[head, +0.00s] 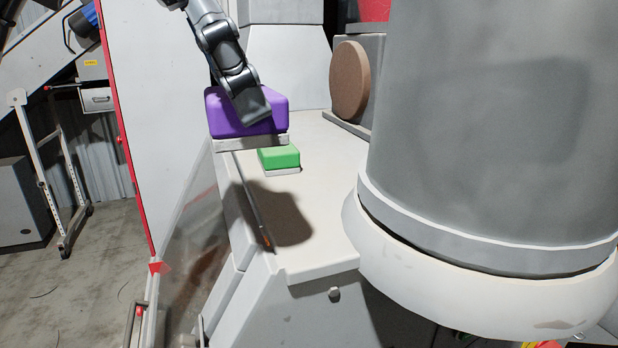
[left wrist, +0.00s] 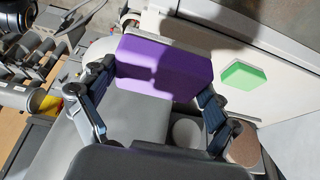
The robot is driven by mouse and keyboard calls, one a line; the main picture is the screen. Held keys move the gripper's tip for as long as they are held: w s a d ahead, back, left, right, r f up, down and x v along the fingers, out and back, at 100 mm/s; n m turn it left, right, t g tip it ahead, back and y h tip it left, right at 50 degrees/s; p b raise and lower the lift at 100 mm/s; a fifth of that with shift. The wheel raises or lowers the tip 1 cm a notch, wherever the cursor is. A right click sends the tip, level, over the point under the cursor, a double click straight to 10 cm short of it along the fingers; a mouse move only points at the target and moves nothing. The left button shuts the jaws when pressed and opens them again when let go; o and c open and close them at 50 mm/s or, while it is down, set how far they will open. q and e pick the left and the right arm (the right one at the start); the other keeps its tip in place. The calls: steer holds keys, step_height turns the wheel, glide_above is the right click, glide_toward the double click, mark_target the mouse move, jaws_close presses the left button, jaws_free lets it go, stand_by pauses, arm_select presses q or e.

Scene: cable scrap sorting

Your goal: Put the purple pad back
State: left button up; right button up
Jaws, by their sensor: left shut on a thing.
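The purple pad (head: 222,112) is a block with a pale base, over the left edge of a pale ledge in the head view. My left gripper (head: 252,108) is shut on it from above. In the left wrist view the purple pad (left wrist: 165,66) sits between the two fingers of my left gripper (left wrist: 158,80). A dark shadow lies on the ledge apart from the pad, so the pad appears raised. My right gripper is not in view.
The pale ledge (head: 325,225) is mostly bare in front of the green pad. A thin dark rod (head: 252,205) lies along its left side. A large grey cylinder (head: 480,120) blocks the right. A brown disc (head: 349,80) stands at the back.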

arm_select(q)
steer(key=w+d+f+p, duration=0.1)
steer(key=w+f, duration=0.1)
steer(key=w, duration=0.1)
steer(key=w+d+f+p, duration=0.1)
steer(key=w+f+p, duration=0.1)
steer(key=w+f, duration=0.1)
steer(key=w+d+f+p, duration=0.1)
steer(key=w+d+f, duration=0.1)
steer(key=w, duration=0.3)
steer(key=shift+f, duration=0.55)
steer(key=shift+w+f, duration=0.25)
steer(key=shift+f, duration=0.05)
steer(key=shift+w+f+p, duration=0.1)
steer(key=shift+f+p, duration=0.1)
steer(key=shift+p, duration=0.2)
step_height(320, 180, down, 3)
steer(key=shift+p, duration=1)
steer(key=shift+w+f, duration=0.1)
steer(key=shift+f, duration=0.15)
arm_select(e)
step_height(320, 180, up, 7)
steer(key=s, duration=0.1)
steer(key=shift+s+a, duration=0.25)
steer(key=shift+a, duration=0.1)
arm_select(q)
steer(key=shift+f, duration=0.1)
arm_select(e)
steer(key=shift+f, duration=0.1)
